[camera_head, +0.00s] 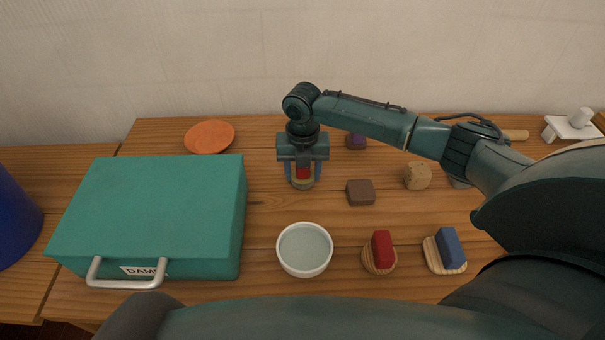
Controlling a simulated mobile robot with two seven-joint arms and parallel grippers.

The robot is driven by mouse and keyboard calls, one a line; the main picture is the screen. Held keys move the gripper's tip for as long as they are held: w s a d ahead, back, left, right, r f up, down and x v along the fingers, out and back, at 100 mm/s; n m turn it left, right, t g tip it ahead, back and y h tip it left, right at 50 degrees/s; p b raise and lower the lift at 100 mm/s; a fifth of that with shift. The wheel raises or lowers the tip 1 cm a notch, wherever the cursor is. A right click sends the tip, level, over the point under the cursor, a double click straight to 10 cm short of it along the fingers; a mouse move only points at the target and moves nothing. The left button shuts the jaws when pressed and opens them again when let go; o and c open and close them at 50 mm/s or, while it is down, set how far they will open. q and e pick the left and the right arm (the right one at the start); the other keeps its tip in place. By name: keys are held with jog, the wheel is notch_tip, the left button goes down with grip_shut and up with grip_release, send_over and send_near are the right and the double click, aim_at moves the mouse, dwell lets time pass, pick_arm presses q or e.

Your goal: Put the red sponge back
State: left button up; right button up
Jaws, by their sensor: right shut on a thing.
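My right gripper (303,182) points down at the middle of the table, behind the white bowl. It is shut on a small red thing (302,172), which shows between the fingers above a pale, roundish piece. The fingers hide part of it, so I cannot tell for sure whether it is the red sponge or whether it touches the pale piece. Another red block (382,246) sits upright on a round wooden base (379,268) at the front, right of the bowl. My left gripper is out of view.
A white bowl (304,271) stands front centre, and a teal case (150,210) fills the left. An orange plate (209,137) lies behind it. A blue block (449,247) on wood, a brown block (361,192) and a cork-coloured lump (417,176) stand right.

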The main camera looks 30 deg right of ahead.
jog(key=shift+f, duration=0.6)
jog(key=shift+f, duration=0.2)
jog(key=o, duration=0.9)
jog(key=shift+r, duration=0.1)
notch_tip(320, 180, up, 12)
jog(key=shift+r+p, duration=0.15)
jog(key=shift+p, duration=0.5)
